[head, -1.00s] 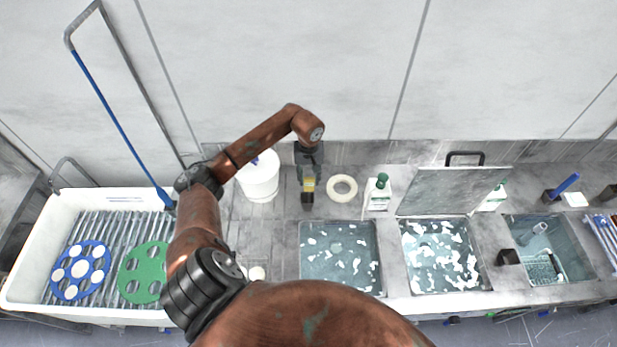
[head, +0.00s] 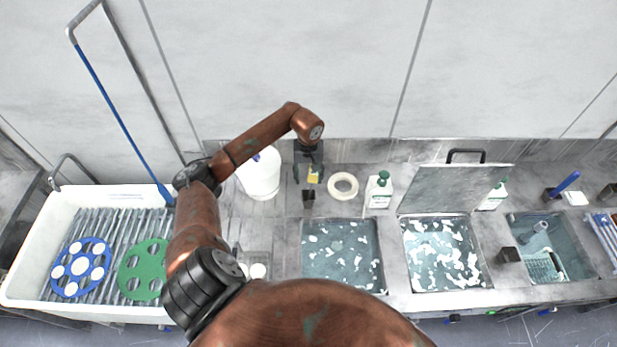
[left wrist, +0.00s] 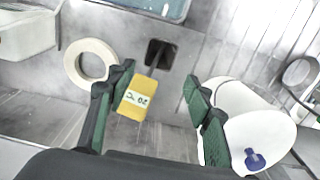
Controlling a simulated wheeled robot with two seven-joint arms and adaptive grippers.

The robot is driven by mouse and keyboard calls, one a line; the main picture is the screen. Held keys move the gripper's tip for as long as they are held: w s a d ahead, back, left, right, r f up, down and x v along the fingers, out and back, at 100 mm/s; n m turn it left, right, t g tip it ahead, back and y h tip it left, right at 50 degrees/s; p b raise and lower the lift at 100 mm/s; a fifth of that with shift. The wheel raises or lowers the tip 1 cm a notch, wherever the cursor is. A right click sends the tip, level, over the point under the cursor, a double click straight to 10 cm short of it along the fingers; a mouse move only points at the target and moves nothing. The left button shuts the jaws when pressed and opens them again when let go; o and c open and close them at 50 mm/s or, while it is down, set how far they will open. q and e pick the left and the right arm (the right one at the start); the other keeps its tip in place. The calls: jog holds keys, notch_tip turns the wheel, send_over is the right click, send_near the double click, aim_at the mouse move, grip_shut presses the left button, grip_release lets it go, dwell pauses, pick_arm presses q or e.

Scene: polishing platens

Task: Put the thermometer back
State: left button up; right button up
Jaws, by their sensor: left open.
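The thermometer (head: 313,175) has a yellow body with a pale display. It stands with its thin probe in a small black holder (head: 308,195) on the counter. In the left wrist view the yellow body (left wrist: 139,103) shows tilted, its probe running into the dark holder opening (left wrist: 161,54). My left gripper (head: 309,179) is open above the holder, its green-padded fingers (left wrist: 159,80) on either side of the thermometer. The body is nearer the left finger in the wrist view; I cannot tell if they touch. My right gripper is not in view.
A white tub (head: 259,175) stands close left of the gripper, and a cream ring (head: 342,186) lies close right. A bottle (head: 379,191) stands further right. Water basins (head: 341,256) lie in front. The wall is close behind.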

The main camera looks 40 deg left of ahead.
pick_arm(q)
notch_tip(320, 180, up, 13)
jog(key=b, duration=0.3)
jog(key=shift+f, duration=0.2)
jog(key=shift+s, duration=0.1)
